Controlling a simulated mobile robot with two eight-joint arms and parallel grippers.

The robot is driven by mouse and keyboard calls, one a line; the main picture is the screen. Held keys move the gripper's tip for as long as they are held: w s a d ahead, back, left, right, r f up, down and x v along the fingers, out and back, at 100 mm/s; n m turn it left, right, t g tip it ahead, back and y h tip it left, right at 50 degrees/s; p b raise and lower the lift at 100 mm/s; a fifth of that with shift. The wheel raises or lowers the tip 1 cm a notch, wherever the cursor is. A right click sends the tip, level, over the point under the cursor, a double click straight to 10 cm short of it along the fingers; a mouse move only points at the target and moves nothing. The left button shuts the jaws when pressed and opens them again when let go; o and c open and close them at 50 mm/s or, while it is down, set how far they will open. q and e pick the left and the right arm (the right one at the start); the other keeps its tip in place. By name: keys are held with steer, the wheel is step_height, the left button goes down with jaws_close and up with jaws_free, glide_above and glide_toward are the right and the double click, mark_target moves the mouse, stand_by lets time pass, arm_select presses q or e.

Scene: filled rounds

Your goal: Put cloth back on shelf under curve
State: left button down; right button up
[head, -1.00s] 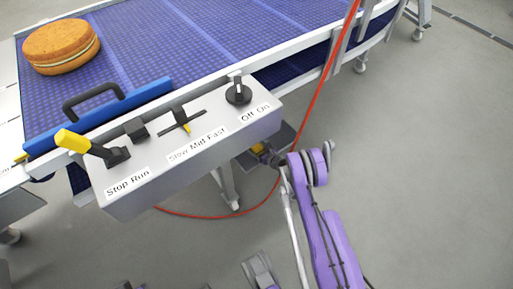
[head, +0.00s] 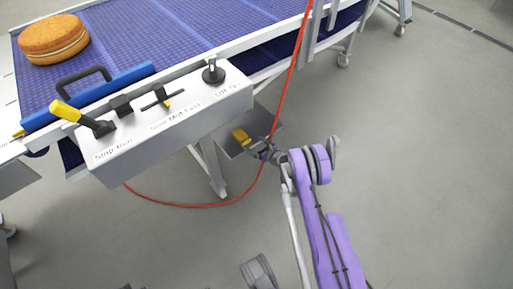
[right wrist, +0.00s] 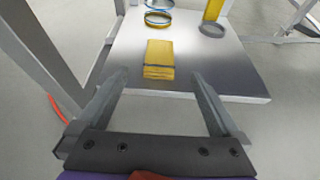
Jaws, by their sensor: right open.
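A folded yellow cloth (right wrist: 159,60) with dark edges lies flat on the grey metal shelf (right wrist: 200,80) in the right wrist view. In the head view the yellow cloth (head: 241,137) shows on the shelf (head: 232,150) under the conveyor's end. My right gripper (right wrist: 158,78) is open and empty, its two fingers spread wide on either side of the space in front of the cloth. It also shows in the head view (head: 266,153) at the shelf's near right edge, apart from the cloth. My left gripper is not in view.
A conveyor leg (head: 212,170) stands left of the shelf. A red hose (head: 290,80) hangs past it. A control box (head: 170,125) juts out above. Floor is free on the right.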

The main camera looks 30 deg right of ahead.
steer(key=s+a+r+n+g+y, duration=0.1)
steer(key=s+a+r+n+g, duration=0.1)
steer(key=a+r+n, duration=0.55)
steer(key=s+a+r+n+g+y, duration=0.15)
steer(key=a+r+n, duration=0.35)
steer(key=r, duration=0.5)
steer(key=s+a+r+n+g+h, duration=0.1)
steer(key=s+a+r+n, duration=0.25)
steer(key=s+n, duration=0.2)
steer(key=s+a+r+n+g, duration=0.25)
steer(key=s+r+n, duration=0.2)
steer(key=s, duration=0.25)
steer(key=s+a+r+n+g+h, duration=0.1)
steer(key=s+n+g+h, duration=0.1)
steer(key=s+n, duration=1)
steer(key=s+h, duration=0.1)
steer(key=s, duration=1)
steer(key=shift+s+a+r, duration=0.2)
steer(key=shift+s+r, duration=0.05)
steer(key=shift+s, duration=0.15)
